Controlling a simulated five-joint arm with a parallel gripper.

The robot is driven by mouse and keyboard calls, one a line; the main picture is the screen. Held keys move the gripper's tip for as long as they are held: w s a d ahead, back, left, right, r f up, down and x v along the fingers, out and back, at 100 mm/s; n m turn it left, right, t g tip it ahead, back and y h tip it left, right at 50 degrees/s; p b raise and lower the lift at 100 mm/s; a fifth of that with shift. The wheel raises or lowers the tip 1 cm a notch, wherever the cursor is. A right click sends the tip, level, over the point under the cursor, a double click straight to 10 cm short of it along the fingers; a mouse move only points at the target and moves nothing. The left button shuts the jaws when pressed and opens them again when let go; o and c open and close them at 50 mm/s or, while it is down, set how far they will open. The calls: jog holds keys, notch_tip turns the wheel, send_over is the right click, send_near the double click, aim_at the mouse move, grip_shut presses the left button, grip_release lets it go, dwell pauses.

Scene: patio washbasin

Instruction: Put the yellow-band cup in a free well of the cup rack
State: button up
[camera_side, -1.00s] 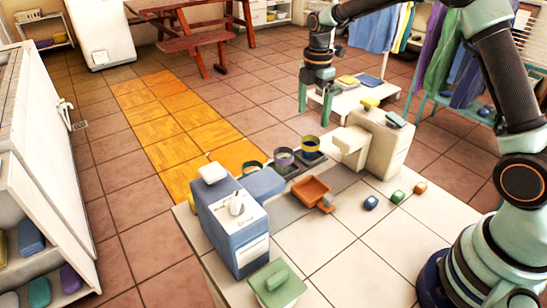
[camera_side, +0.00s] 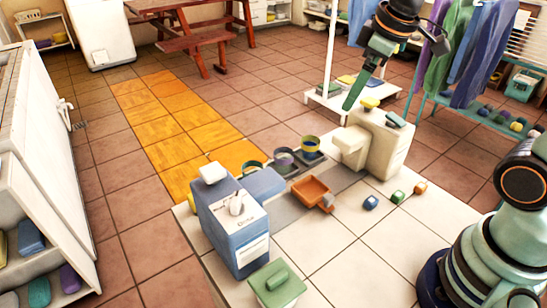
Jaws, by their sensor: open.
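A dark cup with a yellow band (camera_side: 311,149) stands upright at the back of the worktop, rightmost in a short row. A purple-banded cup (camera_side: 284,161) and a green-rimmed cup (camera_side: 252,169) stand to its left. The dark cup rack (camera_side: 297,171) seems to lie low around the cups; its wells are hard to make out, and I cannot tell which are free. My gripper (camera_side: 350,103) is open and empty, tilted, up and to the right of the yellow-band cup, and appears apart from it. One finger largely hides the other.
A cream block-shaped unit (camera_side: 385,142) with a yellow item on top stands close to my gripper. A blue-and-white machine (camera_side: 235,225) stands at the left.

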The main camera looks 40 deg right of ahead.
jog(key=s+f+m+t, duration=0.1)
jog(key=s+m, duration=0.4)
jog(key=shift+s+a+f+t, duration=0.15)
jog(key=shift+s+a+t, duration=0.15)
jog(key=shift+s+a, duration=0.15)
